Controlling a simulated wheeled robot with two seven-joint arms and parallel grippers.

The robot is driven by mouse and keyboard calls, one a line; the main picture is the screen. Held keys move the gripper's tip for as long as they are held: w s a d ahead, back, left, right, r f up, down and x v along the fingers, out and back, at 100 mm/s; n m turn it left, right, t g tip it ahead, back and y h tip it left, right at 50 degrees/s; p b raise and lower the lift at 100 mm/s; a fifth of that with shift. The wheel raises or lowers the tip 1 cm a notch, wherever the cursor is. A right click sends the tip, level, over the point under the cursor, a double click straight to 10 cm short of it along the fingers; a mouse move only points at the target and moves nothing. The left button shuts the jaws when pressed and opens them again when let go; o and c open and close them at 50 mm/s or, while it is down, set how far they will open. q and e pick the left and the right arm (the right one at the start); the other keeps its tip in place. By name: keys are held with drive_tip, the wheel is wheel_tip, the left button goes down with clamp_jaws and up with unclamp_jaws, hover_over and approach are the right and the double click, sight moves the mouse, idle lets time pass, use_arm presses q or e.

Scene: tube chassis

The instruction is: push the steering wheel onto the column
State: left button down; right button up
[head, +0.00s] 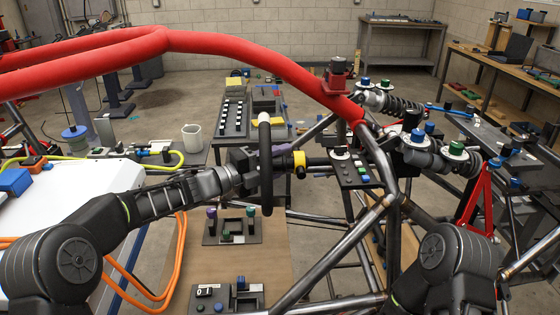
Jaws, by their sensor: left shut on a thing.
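The black steering wheel (265,190) stands upright, seen nearly edge-on, near the middle of the head view. My left gripper (246,163) reaches in from the left and is shut on the steering wheel at its left face; the fingertips are partly hidden. The dark steering column (320,161), with a yellow collar (299,159) near its left end, lies just right of the wheel and roughly in line with it. I cannot tell whether hub and column touch. My right arm shows at the lower right; its gripper is out of view.
A red padded tube (230,48) arches over the work area. Bare chassis tubes (345,246) run below and right of the column. A small switch panel (352,170) sits at the column's right end. A tool tray (233,116) and beige mug (192,137) stand behind.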

use_arm(q)
drive_tip(key=shift+r, duration=0.15)
drive_tip(key=c, duration=0.8)
unclamp_jaws()
drive_tip(key=shift+c, duration=0.2)
drive_tip(key=shift+o, duration=1.3)
drive_tip(key=shift+f, duration=0.25)
drive_tip(key=o, duration=0.6)
drive_tip(key=shift+r, duration=0.1)
drive_tip(key=shift+a, duration=0.15)
drive_tip(key=shift+b+v, duration=0.45)
drive_tip(key=shift+v, duration=0.65)
drive_tip(key=shift+b+v, duration=0.55)
drive_tip(key=shift+v, duration=1.75)
drive_tip(key=shift+r, duration=0.1)
